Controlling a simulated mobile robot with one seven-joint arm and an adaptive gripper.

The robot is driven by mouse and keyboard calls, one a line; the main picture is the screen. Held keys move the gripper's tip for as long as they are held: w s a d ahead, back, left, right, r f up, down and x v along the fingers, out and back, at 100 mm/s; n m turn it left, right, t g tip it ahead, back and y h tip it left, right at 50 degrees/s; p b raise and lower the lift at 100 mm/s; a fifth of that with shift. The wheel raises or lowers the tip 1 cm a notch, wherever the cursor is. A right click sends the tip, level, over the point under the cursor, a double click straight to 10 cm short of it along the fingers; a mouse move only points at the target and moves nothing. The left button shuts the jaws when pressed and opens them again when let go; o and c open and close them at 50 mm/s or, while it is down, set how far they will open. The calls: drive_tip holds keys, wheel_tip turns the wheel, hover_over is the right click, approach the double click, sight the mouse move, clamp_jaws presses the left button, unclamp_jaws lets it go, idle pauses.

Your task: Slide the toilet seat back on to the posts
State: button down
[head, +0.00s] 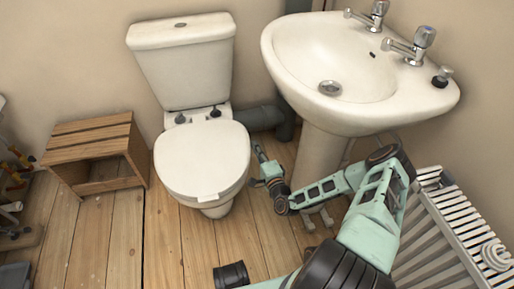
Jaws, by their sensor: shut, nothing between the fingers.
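The toilet seat (201,158) is white, with its lid down, and lies over the bowl of the toilet (186,65). Two small dark posts, one on the left (180,118) and one on the right (215,112), stand on the ledge behind the seat. The seat's back edge appears to lie just in front of them; I cannot tell whether it touches them. A pale tab shows at the seat's front edge. My gripper (259,152) is shut and empty, just right of the seat and low beside the bowl. Its fingertips are small in this view.
A white pedestal basin (340,75) with two taps overhangs at upper right. A white radiator (455,235) stands at right. A wooden crate stool (95,150) is left of the toilet. A grey waste pipe (258,118) runs behind my gripper.

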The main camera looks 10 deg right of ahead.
drive_tip(key=shift+a+r, duration=0.1)
idle(0.3)
drive_tip(key=a+p, duration=0.1)
drive_tip(key=p, duration=0.1)
drive_tip(key=shift+s+a+p, duration=0.2)
drive_tip(key=shift+s+p, duration=0.1)
drive_tip(key=shift+s, duration=0.1)
drive_tip(key=shift+w+d+f, duration=0.1)
drive_tip(key=shift+d+f, duration=0.05)
drive_tip(key=shift+f, duration=0.05)
